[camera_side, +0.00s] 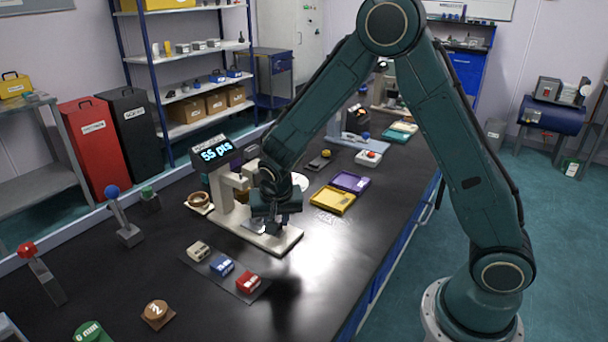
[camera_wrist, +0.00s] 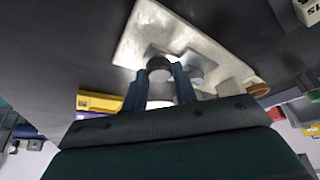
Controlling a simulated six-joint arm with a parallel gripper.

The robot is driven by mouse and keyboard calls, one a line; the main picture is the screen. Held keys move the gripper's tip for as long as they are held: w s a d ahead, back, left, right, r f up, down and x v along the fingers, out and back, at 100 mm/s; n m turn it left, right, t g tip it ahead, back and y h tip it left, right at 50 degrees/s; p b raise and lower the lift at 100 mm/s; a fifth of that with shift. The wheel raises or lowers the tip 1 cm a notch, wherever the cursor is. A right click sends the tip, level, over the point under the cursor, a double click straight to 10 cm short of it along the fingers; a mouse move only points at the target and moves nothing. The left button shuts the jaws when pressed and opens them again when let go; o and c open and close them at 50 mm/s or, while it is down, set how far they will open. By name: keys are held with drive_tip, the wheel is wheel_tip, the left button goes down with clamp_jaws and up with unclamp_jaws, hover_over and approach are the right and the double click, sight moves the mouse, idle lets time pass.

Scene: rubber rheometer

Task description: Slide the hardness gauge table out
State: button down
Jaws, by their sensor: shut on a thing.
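The hardness gauge (camera_side: 228,195) is a cream stand with a dark display reading "55 pts", on a cream base plate (camera_side: 288,241). My gripper (camera_side: 272,222) points down over the front part of this base. In the wrist view, my gripper (camera_wrist: 159,74) has its two blue fingers on either side of a dark round knob (camera_wrist: 158,63), and it is shut on it. A shiny metal plate (camera_wrist: 196,72), apparently the gauge table, lies beside the knob, above the pale base (camera_wrist: 150,30). The fingers and wrist partly hide the table in the side view.
White, blue and red blocks (camera_side: 221,267) stand on a dark mat in front of the gauge. Yellow (camera_side: 332,200) and purple (camera_side: 350,182) trays lie to its right. A copper-coloured cup (camera_side: 199,200) stands at its left. The bench to the front right is clear.

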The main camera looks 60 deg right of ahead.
drive_tip(key=s, duration=0.7)
drive_tip(key=shift+s, duration=0.25)
drive_tip(key=c, duration=1.1)
unclamp_jaws()
drive_tip(key=shift+r, duration=0.1)
drive_tip(key=shift+v, duration=1)
drive_tip(key=v, duration=1.1)
drive_tip(key=shift+r, duration=0.3)
drive_tip(key=shift+s+a, duration=0.15)
